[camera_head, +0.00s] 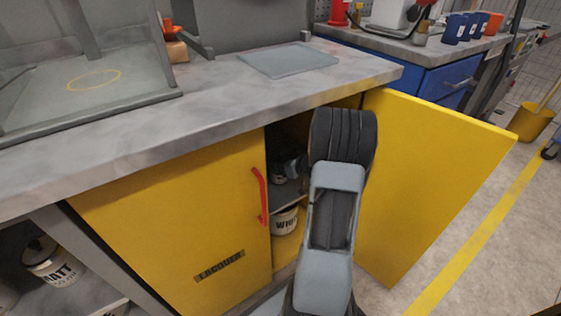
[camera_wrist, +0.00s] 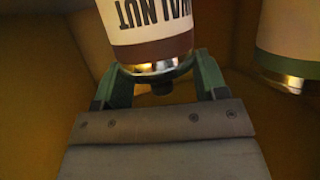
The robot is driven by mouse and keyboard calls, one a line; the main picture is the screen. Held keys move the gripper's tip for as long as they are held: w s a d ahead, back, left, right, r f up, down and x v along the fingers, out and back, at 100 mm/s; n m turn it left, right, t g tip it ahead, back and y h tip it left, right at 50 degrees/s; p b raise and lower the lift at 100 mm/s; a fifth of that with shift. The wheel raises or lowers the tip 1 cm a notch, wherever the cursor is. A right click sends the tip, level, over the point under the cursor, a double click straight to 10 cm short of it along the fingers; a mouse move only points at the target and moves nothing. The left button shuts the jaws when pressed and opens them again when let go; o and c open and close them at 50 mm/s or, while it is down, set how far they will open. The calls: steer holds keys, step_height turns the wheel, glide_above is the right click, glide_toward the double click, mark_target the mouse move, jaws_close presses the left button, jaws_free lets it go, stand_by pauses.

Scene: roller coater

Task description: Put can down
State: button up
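A can with a white label reading WALNUT and a brown band (camera_wrist: 150,40) is at the top middle of the wrist view. It appears upside down there, and its upper part is cut off by the frame. The green fingers of my gripper (camera_wrist: 158,70) are on either side of the can's metal-rimmed end and appear closed on it. In the head view my arm reaches into the open yellow cabinet (camera_head: 170,220). My gripper and the can are mostly hidden there by the arm and the dark cabinet interior.
A second can with a green band (camera_wrist: 285,55) stands at the right of the wrist view. A white-labelled can (camera_head: 285,221) sits low in the cabinet. The yellow door (camera_head: 440,170) stands open right of my arm. The grey worktop (camera_head: 230,95) is above.

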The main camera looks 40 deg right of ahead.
steer(key=o, duration=0.3)
steer(key=shift+o, duration=0.2)
steer(key=shift+r, duration=0.2)
steer(key=p+v, duration=0.5)
steer(key=v, duration=0.7)
steer(key=shift+f, duration=0.1)
steer(key=shift+p, duration=0.3)
